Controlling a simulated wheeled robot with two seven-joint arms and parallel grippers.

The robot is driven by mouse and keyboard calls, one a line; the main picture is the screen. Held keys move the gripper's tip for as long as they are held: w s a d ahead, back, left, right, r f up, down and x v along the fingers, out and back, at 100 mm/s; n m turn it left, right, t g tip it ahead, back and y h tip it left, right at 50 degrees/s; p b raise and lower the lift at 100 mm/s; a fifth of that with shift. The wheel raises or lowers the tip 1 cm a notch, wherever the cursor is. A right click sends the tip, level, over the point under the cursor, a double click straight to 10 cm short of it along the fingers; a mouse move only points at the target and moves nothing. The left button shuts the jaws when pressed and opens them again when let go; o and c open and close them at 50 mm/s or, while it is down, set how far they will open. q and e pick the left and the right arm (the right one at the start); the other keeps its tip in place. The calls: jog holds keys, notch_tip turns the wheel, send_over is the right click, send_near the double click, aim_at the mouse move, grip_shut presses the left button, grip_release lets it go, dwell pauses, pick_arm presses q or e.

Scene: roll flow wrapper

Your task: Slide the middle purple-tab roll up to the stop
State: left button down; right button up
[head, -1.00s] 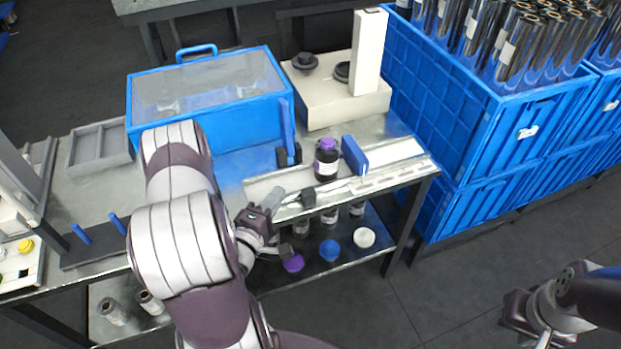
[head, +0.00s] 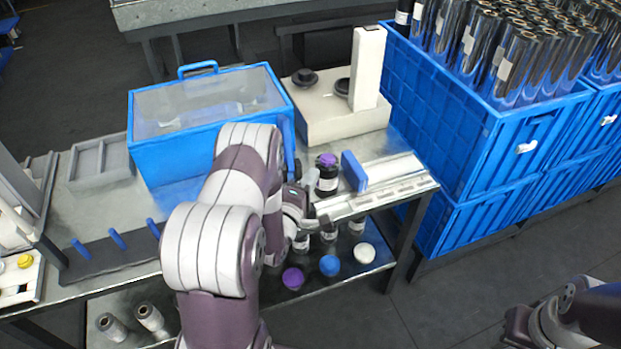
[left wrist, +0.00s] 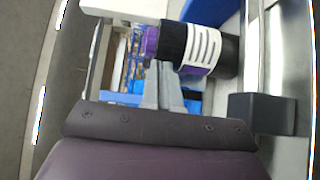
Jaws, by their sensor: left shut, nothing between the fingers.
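The purple-tab roll (head: 327,178) is a dark upright cylinder with a white label and a purple top, standing on the bench's front strip. It sits just left of the blue stop (head: 353,171); I cannot tell if they touch. The left wrist view shows the roll (left wrist: 205,50) sideways, just beyond the fingertips. My left gripper (head: 311,181) is shut and empty, close to the roll's left side; contact is unclear. Its fingers also show in the left wrist view (left wrist: 162,88). My right gripper (head: 522,328) is partly in view at bottom right, away from the bench; its jaws are unclear.
A blue clear-lidded box (head: 210,125) and a white column device (head: 340,118) stand behind. Blue crates (head: 470,150) with shiny rolls are at right. Purple (head: 293,278), blue (head: 330,265) and white (head: 364,253) round ends show below. A black rack with blue pegs (head: 118,240) is left.

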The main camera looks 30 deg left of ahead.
aim_at(326, 173)
pick_arm(q)
jog(key=shift+w, duration=0.1)
jog(key=shift+w+d, duration=1.15)
jog(key=shift+w, duration=0.1)
jog(key=shift+a, duration=0.1)
